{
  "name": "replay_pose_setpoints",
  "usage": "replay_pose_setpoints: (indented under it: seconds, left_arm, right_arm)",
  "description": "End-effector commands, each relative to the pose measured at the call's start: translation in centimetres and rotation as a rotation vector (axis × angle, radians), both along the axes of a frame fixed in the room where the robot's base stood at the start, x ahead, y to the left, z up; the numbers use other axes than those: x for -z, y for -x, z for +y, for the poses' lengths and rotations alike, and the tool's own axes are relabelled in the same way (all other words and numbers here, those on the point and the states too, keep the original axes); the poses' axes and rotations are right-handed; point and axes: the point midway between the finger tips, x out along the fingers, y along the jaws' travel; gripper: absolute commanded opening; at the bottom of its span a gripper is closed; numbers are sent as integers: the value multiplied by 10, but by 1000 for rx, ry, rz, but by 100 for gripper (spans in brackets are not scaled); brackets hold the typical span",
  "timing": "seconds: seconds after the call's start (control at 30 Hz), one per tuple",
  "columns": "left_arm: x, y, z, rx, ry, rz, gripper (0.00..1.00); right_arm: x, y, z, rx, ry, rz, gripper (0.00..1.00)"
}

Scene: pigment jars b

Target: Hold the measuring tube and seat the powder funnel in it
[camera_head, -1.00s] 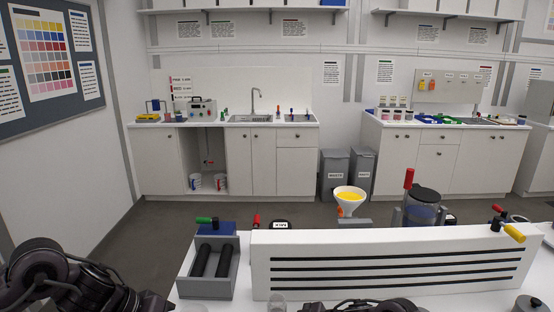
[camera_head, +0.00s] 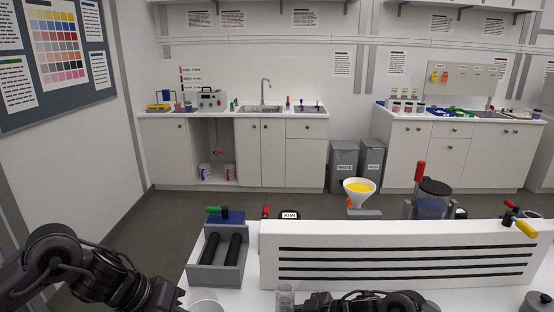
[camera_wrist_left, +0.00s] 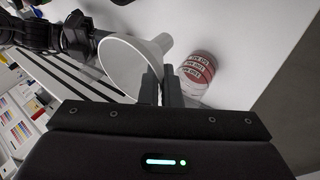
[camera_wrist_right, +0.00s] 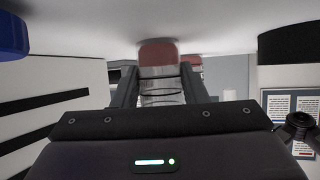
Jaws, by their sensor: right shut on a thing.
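The measuring tube (camera_wrist_right: 160,88) is clear, with dark ring marks and a reddish part at its far end in the right wrist view. My right gripper (camera_wrist_right: 158,92) is shut around it, one finger on each side. In the head view the tube's top (camera_head: 285,292) shows at the lower edge. The powder funnel (camera_wrist_left: 125,66) is a white cone in the left wrist view. My left gripper (camera_wrist_left: 162,88) has its fingers close together at the funnel's edge, seemingly pinching its wall. The funnel (camera_head: 205,306) is partly cut off in the head view, apart from the tube, to its left.
A jar with red-and-white labels (camera_wrist_left: 197,68) is near the left fingers. Behind the arms are a grey tray with black rollers (camera_head: 217,258), a white slotted panel (camera_head: 400,234), and a separate yellow-filled funnel (camera_head: 359,192). A dark-knobbed lid (camera_head: 537,302) is at far right.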

Motion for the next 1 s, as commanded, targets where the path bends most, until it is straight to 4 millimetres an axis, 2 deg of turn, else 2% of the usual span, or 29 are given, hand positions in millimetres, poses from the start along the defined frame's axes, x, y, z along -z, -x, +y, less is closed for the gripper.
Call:
replay_pose_setpoints:
  seconds: [0.23, 0.37, 0.47, 0.8, 1.0]
  left_arm:
    - [-2, -2, -3, -3, 1, -1, 0]
    - [-10, -11, -15, -16, 2, -3, 0]
    - [-22, -22, -34, -35, -2, 0, 0]
    - [-80, -62, -117, -122, -15, 25, 0]
    - [-106, -74, -146, -177, -17, 39, 0]
  right_arm:
    - [1, 0, 0, 0, 2, 1, 26]
    - [1, 0, 0, 0, 2, 1, 26]
    - [1, 0, 0, 0, 2, 2, 26]
    - [1, 0, 0, 0, 2, 1, 26]
    - [1, 0, -1, 0, 3, 2, 26]
